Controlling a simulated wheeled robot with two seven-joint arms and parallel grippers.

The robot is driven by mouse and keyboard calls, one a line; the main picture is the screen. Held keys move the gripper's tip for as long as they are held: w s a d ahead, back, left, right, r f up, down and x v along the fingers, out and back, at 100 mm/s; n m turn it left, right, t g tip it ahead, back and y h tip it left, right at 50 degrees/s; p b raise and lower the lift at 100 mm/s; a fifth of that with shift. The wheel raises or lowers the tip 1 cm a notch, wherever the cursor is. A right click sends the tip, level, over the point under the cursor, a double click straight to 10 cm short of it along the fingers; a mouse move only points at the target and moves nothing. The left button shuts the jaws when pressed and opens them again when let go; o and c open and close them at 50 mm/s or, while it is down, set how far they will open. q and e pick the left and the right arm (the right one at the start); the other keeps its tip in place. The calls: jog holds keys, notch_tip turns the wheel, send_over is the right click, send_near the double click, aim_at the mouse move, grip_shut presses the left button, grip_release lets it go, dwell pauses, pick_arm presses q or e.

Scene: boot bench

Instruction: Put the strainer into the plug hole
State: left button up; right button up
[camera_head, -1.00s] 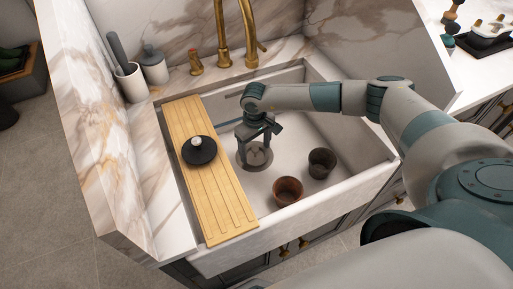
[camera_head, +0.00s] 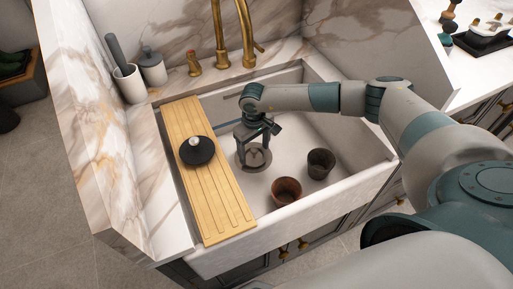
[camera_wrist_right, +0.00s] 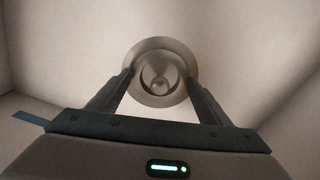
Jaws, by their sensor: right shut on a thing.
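My right gripper (camera_head: 255,147) points down into the sink, over the plug hole (camera_head: 258,166) in its floor. In the right wrist view its two fingers (camera_wrist_right: 160,78) stand on either side of a round metal strainer (camera_wrist_right: 160,87) with a small central knob. The jaws are shut on the strainer. It lines up closely with the plug hole; I cannot tell whether it is seated or just above, as the fingers hide part of it. My left gripper is not in view.
Two cups, one brown (camera_head: 286,191) and one dark grey (camera_head: 320,163), stand in the sink to the right. A wooden board (camera_head: 222,205) spans the sink's left side with a black, light-knobbed disc (camera_head: 197,151) on it. Brass taps (camera_head: 221,40) rise behind.

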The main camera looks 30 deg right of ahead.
aim_at(252, 148)
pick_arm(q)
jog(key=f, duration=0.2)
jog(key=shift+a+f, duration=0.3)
pick_arm(e)
jog(key=shift+s+d+f, duration=0.1)
jog(key=shift+s+f, duration=0.05)
jog(key=shift+f, duration=0.35)
jog(key=shift+s+d+f, duration=0.1)
jog(key=shift+f, duration=0.4)
jog(key=o, duration=1.1)
jog(key=shift+o, duration=0.9)
jog(key=shift+r, duration=0.15)
jog(key=shift+w+a, duration=0.1)
jog(key=shift+w, duration=0.05)
jog(key=shift+r, duration=0.1)
pick_arm(q)
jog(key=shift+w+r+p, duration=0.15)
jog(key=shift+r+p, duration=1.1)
jog(key=shift+p, duration=0.35)
pick_arm(e)
jog(key=shift+w+a+r, duration=0.1)
jog(key=shift+w+r, duration=0.05)
jog(key=shift+r, duration=0.7)
jog(key=shift+w+a+r, duration=0.1)
jog(key=shift+w+r, duration=0.1)
jog(key=shift+r, duration=0.65)
jog(key=shift+w+r, duration=0.15)
jog(key=shift+r, duration=0.7)
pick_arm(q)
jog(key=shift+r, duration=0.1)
